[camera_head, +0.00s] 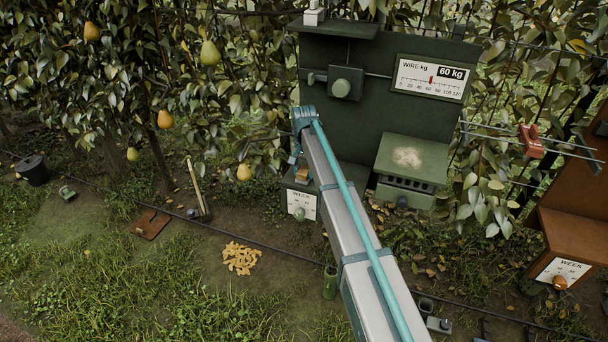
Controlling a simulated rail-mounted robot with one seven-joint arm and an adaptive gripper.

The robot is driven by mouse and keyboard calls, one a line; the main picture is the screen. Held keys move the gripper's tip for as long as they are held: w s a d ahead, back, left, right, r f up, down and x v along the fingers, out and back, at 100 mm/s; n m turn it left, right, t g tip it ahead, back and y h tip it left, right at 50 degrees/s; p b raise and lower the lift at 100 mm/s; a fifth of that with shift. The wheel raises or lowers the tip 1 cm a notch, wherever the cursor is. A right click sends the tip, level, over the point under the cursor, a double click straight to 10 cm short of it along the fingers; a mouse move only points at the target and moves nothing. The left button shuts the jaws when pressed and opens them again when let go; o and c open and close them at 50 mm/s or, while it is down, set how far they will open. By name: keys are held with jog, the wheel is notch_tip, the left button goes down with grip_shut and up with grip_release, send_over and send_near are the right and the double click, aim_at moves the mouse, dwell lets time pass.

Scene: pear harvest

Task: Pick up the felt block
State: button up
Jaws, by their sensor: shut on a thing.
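My arm reaches up from the bottom and bends down at its far end, in front of the dark green cabinet. My gripper (297,160) is small and partly hidden behind my arm. It is low over the top of a green box with a white WEEK dial. A small tan-brown block (302,174), which looks like the felt block, is at the fingertips, just above or on that box top. The gripper is shut on it. I cannot tell whether the block is lifted clear of the surface.
The green cabinet (340,50) bears a wire gauge (432,78) marked 60 kg. A green vented box (411,160) stands right of my arm. Pears (210,53) hang in the foliage at left.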

jog(key=shift+r+b, duration=0.3)
jog(key=shift+r, duration=0.55)
jog(key=s+d+r+b, duration=0.5)
jog(key=s+d+r, duration=0.3)
jog(key=s+r, duration=0.3)
jog(key=shift+d+r, duration=0.15)
jog(key=shift+d, duration=0.1)
